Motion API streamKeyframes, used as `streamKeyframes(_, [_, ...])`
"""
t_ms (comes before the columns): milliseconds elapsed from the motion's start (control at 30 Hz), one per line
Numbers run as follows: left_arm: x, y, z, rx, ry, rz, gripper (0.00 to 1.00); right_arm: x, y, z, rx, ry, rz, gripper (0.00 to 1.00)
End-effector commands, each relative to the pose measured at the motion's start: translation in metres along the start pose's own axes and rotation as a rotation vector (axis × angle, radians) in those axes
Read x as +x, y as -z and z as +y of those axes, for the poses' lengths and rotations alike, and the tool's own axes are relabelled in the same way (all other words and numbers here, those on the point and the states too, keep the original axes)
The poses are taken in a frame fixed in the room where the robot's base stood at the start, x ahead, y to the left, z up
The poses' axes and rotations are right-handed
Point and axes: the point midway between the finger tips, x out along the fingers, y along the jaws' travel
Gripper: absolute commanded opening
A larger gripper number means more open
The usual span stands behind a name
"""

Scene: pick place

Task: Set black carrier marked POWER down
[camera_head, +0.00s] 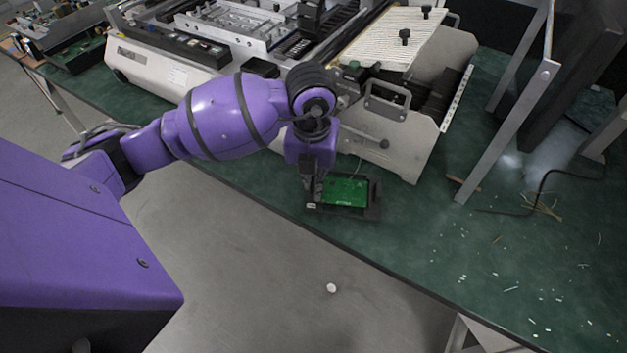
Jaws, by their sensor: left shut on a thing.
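The black carrier (372,209) holds a green circuit board (346,191) and is at the front edge of the green workbench (430,240), in front of the large white machine. My left gripper (315,195) points down at the carrier's left side and is shut on it. The gripper and wrist cover part of that side. I cannot tell whether the carrier's underside touches the bench, and the POWER marking is too small to read. My right gripper is not in view.
The white machine (405,155) stands right behind the carrier. A metal frame leg (510,130) rises to the right. Small white scraps (510,289) and loose wires (540,205) lie on the bench at right. The bench just right of the carrier is clear.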

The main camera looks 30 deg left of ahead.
Motion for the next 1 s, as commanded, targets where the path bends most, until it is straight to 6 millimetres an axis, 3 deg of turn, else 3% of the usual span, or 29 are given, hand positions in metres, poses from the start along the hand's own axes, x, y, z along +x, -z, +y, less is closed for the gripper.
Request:
streamKeyframes(100, [0.012,0.001,0.000,-0.001,0.000,-0.001,0.00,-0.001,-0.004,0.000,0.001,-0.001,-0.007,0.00])
streamKeyframes(433, [0.015,0.001,0.000,-0.001,0.000,-0.001,0.00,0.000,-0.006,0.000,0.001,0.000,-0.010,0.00])
streamKeyframes(467, [0.014,0.001,0.000,-0.001,0.000,-0.001,0.13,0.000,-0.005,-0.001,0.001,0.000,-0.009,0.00])
streamKeyframes(600, [0.014,0.001,0.000,-0.001,0.000,-0.002,0.29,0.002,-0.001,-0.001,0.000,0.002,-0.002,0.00])
streamKeyframes(1000, [0.006,0.000,0.000,-0.001,0.001,-0.004,0.29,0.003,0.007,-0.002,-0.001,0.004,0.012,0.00])
